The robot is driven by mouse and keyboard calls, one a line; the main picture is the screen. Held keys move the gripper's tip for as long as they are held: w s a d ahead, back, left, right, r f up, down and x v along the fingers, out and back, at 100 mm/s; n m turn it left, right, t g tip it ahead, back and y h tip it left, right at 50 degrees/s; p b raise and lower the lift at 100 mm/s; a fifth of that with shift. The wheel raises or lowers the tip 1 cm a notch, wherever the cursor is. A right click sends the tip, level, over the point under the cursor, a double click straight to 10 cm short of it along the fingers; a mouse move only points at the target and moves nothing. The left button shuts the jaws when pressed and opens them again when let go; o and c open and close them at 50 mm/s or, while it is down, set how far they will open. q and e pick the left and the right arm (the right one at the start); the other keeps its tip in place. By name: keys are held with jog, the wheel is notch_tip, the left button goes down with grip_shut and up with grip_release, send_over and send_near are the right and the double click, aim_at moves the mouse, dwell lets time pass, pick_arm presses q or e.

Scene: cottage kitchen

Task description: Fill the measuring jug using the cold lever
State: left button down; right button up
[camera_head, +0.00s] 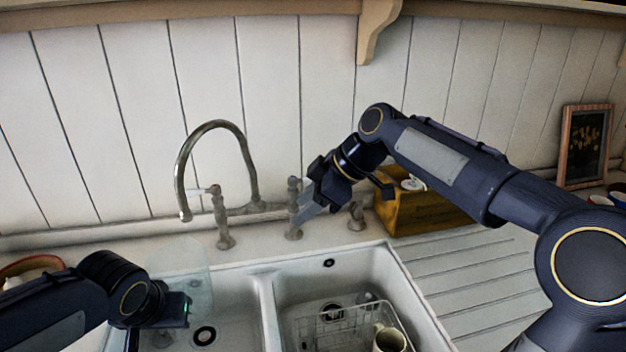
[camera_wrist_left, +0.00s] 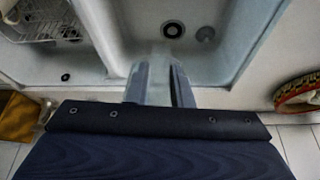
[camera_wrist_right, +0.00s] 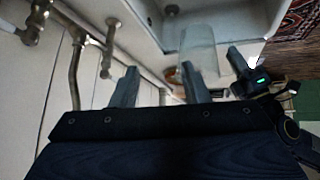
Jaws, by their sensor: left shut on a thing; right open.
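The clear measuring jug (camera_head: 182,262) is upright in the left basin, below the curved tap spout (camera_head: 183,190); it also shows in the right wrist view (camera_wrist_right: 198,48). My left gripper (camera_head: 184,306) is shut on the jug's side; its fingers (camera_wrist_left: 160,88) show close together in the left wrist view, where the clear jug is hard to make out. The tap has a left lever (camera_head: 212,190) and a right lever (camera_head: 293,183); no hot or cold mark is readable. My right gripper (camera_head: 306,212) is open beside the right lever's pillar; contact cannot be told.
The right basin holds a wire rack (camera_head: 318,328) and a mug (camera_head: 390,341). A yellow box (camera_head: 425,215) stands right of the tap, behind the ribbed drainboard (camera_head: 470,275). A framed picture (camera_head: 585,145) leans at the far right. A patterned round container (camera_head: 30,266) is at the left.

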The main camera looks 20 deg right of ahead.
jog(key=w+d+n+t+y, duration=0.1)
jog(key=w+d+n+y, duration=0.45)
jog(key=w, duration=0.75)
jog(key=n+t, duration=0.4)
send_near(304, 181)
jog(key=shift+y, duration=0.35)
jog(key=w+a+f, duration=0.1)
jog(key=w, duration=0.1)
jog(key=w+a, duration=0.2)
jog(key=w+a+f, duration=0.1)
jog(key=w, duration=0.1)
jog(key=shift+w+a+f, duration=0.2)
jog(key=shift+a+f, duration=0.05)
jog(key=shift+f, duration=0.05)
jog(key=shift+c, duration=0.2)
grip_shut()
